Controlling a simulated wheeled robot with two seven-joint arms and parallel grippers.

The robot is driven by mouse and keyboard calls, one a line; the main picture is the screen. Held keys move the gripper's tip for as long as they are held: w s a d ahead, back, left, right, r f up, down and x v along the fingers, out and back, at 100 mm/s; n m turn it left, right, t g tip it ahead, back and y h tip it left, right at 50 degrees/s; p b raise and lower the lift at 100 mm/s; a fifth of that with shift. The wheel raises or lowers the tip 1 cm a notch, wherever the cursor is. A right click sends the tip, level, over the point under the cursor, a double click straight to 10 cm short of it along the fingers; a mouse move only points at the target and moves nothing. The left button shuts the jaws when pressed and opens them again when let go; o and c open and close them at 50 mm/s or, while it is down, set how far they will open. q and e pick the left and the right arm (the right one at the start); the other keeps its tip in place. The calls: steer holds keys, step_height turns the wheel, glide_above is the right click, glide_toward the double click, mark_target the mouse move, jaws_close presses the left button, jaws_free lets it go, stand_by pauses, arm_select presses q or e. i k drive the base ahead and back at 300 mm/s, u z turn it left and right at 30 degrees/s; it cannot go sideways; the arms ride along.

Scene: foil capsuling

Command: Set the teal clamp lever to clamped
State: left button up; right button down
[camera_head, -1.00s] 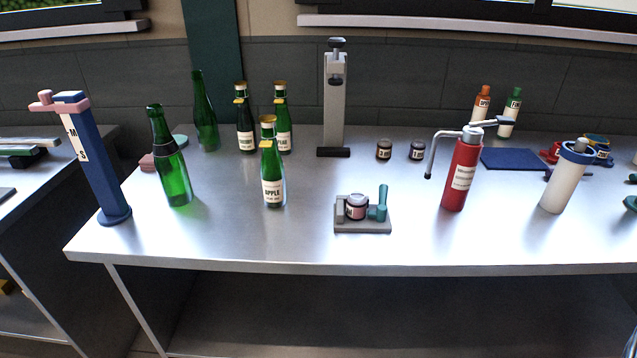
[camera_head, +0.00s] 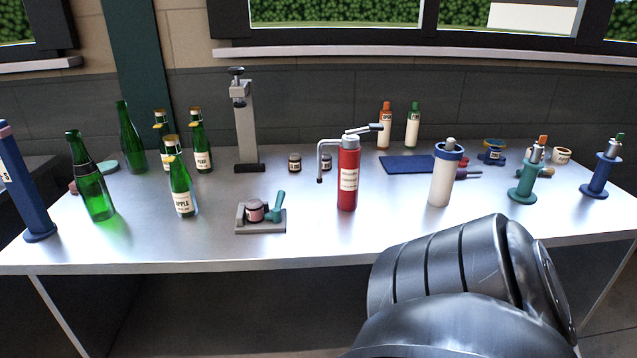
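The teal clamp lever (camera_head: 275,206) stands at the right side of a small grey clamp base (camera_head: 262,227) near the table's front edge. The lever is tilted, its upper end leaning to the right. A small jar (camera_head: 254,211) with a pinkish lid sits in the clamp, left of the lever. I cannot tell from this view whether the lever presses on the jar. A large metal link of my arm fills the lower right, in front of the table. Neither gripper shows in the view.
A green bottle (camera_head: 181,189) labelled apple stands left of the clamp, with several more bottles behind. A red cylinder (camera_head: 348,178) with a bent handle stands to the right. A grey press stand (camera_head: 244,130) is behind. The front strip around the clamp is clear.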

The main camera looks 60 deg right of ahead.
mark_target(276, 216)
steer(key=z, duration=3.05)
steer(key=i, duration=0.1)
steer(key=u, duration=2.05)
